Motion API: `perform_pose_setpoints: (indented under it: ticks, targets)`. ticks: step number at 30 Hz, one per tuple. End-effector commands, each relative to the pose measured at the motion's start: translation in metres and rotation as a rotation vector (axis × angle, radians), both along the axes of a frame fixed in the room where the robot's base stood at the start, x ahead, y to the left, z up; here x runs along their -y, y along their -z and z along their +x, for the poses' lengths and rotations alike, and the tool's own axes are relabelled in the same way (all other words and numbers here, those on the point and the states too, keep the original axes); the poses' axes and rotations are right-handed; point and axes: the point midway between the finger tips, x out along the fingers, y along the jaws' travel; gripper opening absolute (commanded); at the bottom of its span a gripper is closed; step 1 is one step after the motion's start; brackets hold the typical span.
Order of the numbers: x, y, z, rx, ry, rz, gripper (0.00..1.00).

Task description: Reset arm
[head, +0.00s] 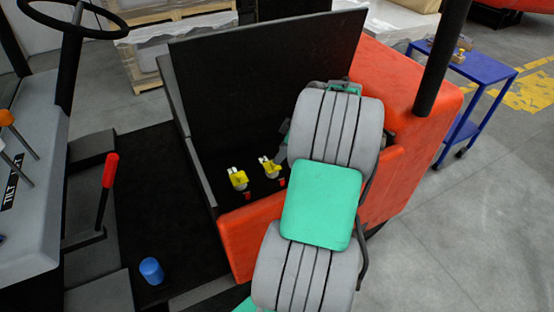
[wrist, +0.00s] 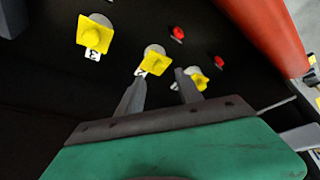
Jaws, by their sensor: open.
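My gripper (wrist: 160,84) is open in the wrist view, its two grey fingers apart. Nothing is clearly held between them. A yellow part with a round grey centre (wrist: 150,66) shows just beyond the fingertips; I cannot tell whether they touch it. A second yellow part (wrist: 94,33) lies to the left, and a third (wrist: 200,82) is partly hidden behind the right finger. In the head view my grey and green arm reaches over the open orange vehicle and hides the gripper. Two yellow parts (head: 238,179) (head: 269,167) show in the dark compartment left of my arm.
The raised black lid (head: 270,80) stands behind the compartment. The orange body (head: 400,120) and a black post (head: 442,60) are to the right. A blue cart (head: 478,68) stands behind; the right floor is clear.

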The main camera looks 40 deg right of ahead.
Motion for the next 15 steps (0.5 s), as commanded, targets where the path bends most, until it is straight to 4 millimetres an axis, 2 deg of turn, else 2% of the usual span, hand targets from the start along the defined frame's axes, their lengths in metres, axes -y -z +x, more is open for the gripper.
perform_pose_setpoints:
  ticks: [3,6,15]
  targets:
    - [0.004,-0.017,-0.007,0.002,0.001,-0.001,0.43]
    - [0.004,-0.023,-0.010,0.000,0.001,0.000,0.43]
    - [0.004,-0.024,-0.010,-0.001,0.000,0.001,0.43]
